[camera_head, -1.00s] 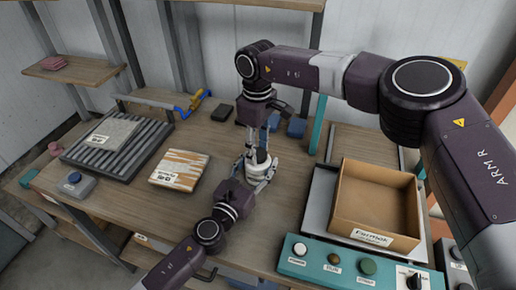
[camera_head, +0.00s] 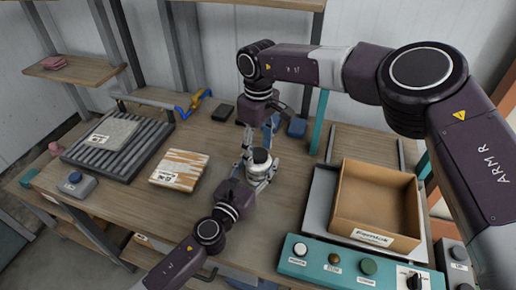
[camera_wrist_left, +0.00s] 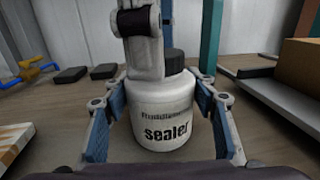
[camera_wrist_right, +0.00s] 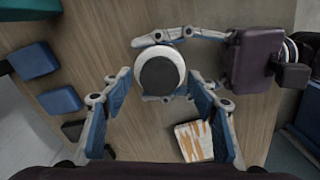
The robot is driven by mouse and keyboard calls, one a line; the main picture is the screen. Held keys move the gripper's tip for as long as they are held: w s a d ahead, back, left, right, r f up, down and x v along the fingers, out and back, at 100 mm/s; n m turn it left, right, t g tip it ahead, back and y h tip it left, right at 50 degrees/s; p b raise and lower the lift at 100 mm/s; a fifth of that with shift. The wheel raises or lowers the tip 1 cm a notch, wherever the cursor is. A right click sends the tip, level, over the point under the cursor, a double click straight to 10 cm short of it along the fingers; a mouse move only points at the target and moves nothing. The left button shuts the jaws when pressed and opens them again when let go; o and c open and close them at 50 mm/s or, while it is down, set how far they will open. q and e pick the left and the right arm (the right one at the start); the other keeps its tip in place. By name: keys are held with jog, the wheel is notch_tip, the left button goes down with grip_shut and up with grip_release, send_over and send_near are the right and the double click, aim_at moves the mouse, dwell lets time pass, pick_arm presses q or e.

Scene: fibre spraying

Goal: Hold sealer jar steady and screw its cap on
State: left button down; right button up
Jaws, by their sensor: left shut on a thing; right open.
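The white sealer jar (camera_wrist_left: 165,118) stands upright on the bench, its label facing my left wrist camera. It also shows in the head view (camera_head: 261,171). A dark cap (camera_wrist_right: 159,73) sits on top of the jar; I cannot tell how tight it is. My left gripper (camera_wrist_left: 157,98) is shut on the jar, one finger on each side. My right gripper (camera_wrist_right: 158,84) is open, pointing down by the jar top. In the left wrist view one of its fingers stands in front of the cap and hides part of it.
A cardboard box (camera_head: 375,205) sits in a grey tray on the right. A teal button panel (camera_head: 350,268) is in front of it. A brown-and-white patterned panel (camera_head: 180,168) and a ribbed rack (camera_head: 85,160) lie left. Dark blocks (camera_wrist_right: 60,100) lie behind the jar.

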jog(key=shift+r, duration=2.25)
jog(key=shift+c, duration=0.5)
